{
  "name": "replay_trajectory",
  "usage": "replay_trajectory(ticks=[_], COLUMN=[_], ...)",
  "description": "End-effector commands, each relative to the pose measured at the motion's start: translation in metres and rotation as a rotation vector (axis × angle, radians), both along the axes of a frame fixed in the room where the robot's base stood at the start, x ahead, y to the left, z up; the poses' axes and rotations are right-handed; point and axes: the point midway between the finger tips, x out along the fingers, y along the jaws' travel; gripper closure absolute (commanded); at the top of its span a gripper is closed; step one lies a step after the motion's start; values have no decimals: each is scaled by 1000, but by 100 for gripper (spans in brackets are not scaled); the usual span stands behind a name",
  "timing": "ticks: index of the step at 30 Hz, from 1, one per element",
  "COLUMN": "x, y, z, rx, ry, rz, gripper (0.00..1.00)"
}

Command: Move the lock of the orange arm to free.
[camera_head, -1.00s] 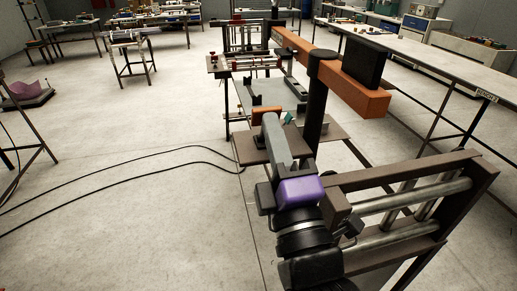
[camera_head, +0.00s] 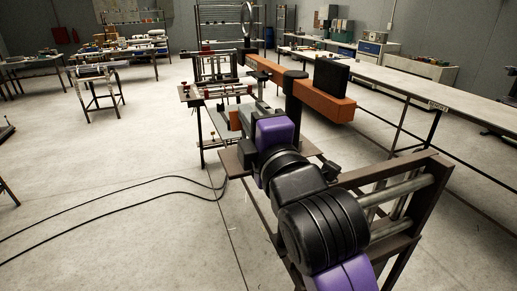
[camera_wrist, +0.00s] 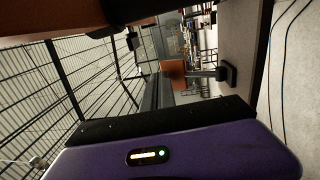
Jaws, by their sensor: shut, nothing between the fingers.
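The orange arm (camera_head: 325,105) is a long horizontal beam on a black post (camera_head: 293,98), with a black upright plate (camera_head: 331,76) on its near part. In the wrist view, an orange beam (camera_wrist: 50,14) crosses the top left corner with a dark part beside it. I cannot make out the lock or its setting. My gripper (camera_wrist: 152,92) is shut and empty, seen past its purple housing in the wrist view. In the head view my purple and black arm links hide it, near the post and below the beam.
A smaller orange block (camera_wrist: 173,75) with a dark fitting shows ahead in the wrist view. A brown frame with metal rods (camera_head: 425,200) stands at right. A long bench (camera_head: 400,85) runs behind the arm. Black cables (camera_head: 130,190) lie on the open floor at left.

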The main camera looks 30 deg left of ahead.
Motion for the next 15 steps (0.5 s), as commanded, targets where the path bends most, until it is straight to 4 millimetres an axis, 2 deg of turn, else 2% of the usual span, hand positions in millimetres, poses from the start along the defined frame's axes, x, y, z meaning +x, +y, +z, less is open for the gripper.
replay_trajectory(ticks=[15], x=[11], y=[14], z=[0], rx=[0], ry=[-1], rz=[0], gripper=[100])
